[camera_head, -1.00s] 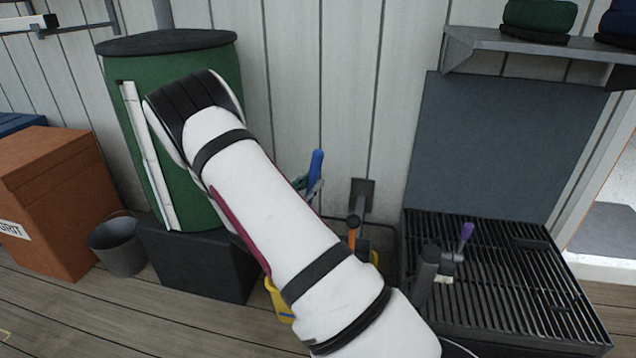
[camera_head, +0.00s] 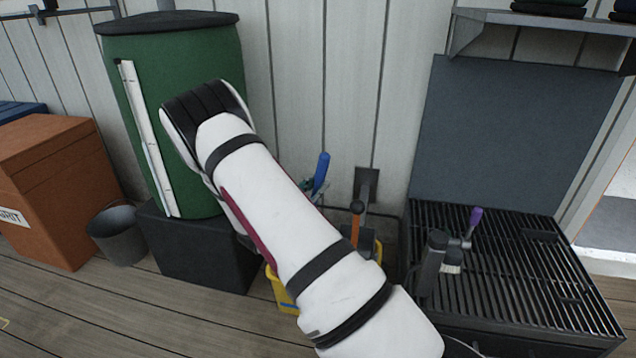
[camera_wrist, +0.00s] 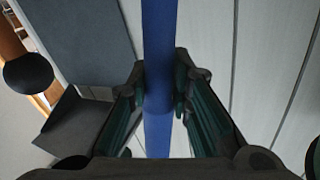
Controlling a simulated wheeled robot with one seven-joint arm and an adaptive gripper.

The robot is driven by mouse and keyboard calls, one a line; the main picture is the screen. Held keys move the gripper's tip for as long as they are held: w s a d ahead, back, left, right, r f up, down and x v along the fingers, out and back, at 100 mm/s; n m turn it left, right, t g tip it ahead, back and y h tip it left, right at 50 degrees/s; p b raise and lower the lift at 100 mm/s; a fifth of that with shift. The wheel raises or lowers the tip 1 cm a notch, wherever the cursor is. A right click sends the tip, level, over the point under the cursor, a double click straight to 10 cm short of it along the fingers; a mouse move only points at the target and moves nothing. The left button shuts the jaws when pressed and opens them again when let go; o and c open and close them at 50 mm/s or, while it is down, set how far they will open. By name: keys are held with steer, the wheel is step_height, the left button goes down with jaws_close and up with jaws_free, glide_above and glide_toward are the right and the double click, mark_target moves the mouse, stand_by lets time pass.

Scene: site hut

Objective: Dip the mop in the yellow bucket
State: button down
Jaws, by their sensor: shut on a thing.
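The blue mop handle (camera_wrist: 159,35) runs upright between the fingers of my gripper (camera_wrist: 160,88) in the wrist view, and the gripper is shut on it. In the head view the top of the blue handle (camera_head: 321,171) shows just right of my arm. The yellow bucket (camera_head: 283,294) stands on the floor, mostly hidden behind my forearm. The mop's lower end cannot be made out, so I cannot tell whether it is inside the bucket.
A slatted black bench (camera_head: 510,270) is at right, with a purple-handled brush (camera_head: 474,220) on it. An orange-handled tool (camera_head: 356,218) stands near the wall. A green drum (camera_head: 200,70), grey bucket (camera_head: 118,236) and orange grit box (camera_head: 50,180) are at left.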

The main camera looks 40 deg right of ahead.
mark_target(318, 171)
step_height(318, 171, down, 21)
steer(key=shift+r, duration=0.15)
stand_by(1.5)
stand_by(0.6)
steer(key=shift+r+p, duration=6.55)
steer(key=shift+r, duration=4.8)
steer(key=shift+r+p, duration=0.65)
steer(key=shift+r, duration=0.65)
steer(key=shift+r+p, duration=0.9)
steer(key=shift+r, duration=1.15)
